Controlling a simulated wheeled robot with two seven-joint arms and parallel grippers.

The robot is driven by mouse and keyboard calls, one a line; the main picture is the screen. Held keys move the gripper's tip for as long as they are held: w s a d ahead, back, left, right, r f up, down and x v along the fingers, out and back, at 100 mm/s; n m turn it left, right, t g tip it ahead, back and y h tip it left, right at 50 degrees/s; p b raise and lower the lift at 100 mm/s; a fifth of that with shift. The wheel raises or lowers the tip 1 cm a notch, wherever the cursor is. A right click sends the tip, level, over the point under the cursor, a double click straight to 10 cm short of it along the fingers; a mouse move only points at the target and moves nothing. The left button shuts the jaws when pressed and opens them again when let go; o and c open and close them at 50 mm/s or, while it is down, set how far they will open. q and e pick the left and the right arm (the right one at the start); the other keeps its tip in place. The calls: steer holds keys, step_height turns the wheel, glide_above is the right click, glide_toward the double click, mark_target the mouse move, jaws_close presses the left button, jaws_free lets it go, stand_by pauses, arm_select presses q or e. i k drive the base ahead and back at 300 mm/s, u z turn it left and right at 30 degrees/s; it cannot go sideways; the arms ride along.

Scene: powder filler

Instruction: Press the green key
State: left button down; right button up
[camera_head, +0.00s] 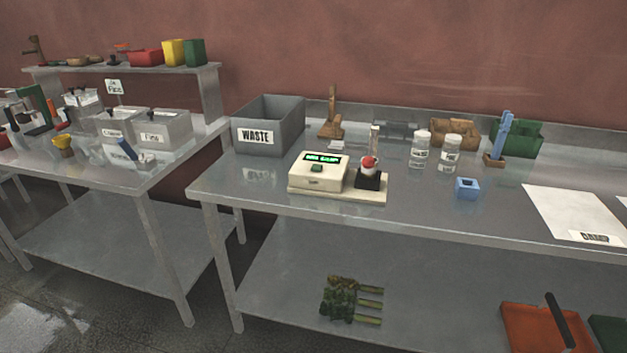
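A cream-coloured machine (316,180) stands near the front edge of the right-hand steel table, left of the table's middle. It has a dark display with green characters (321,158) on its sloped top. Just below the display is a small green key (317,168), unobstructed in this view. On the right of the same base is a black block (370,181) with a round red and white item on it and a clear upright tube behind. Neither of my grippers shows in the head view.
A grey bin marked WASTE (269,124) stands left behind the machine. To the right are two labelled jars (450,154), a small blue box (467,188) and a white sheet (574,214). The table (420,213) is bare in front of the blue box. Another table (100,182) stands left.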

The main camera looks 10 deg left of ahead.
mark_target(315, 167)
steer(key=z, duration=0.7)
steer(key=i, duration=1.6)
steer(key=u, duration=0.6)
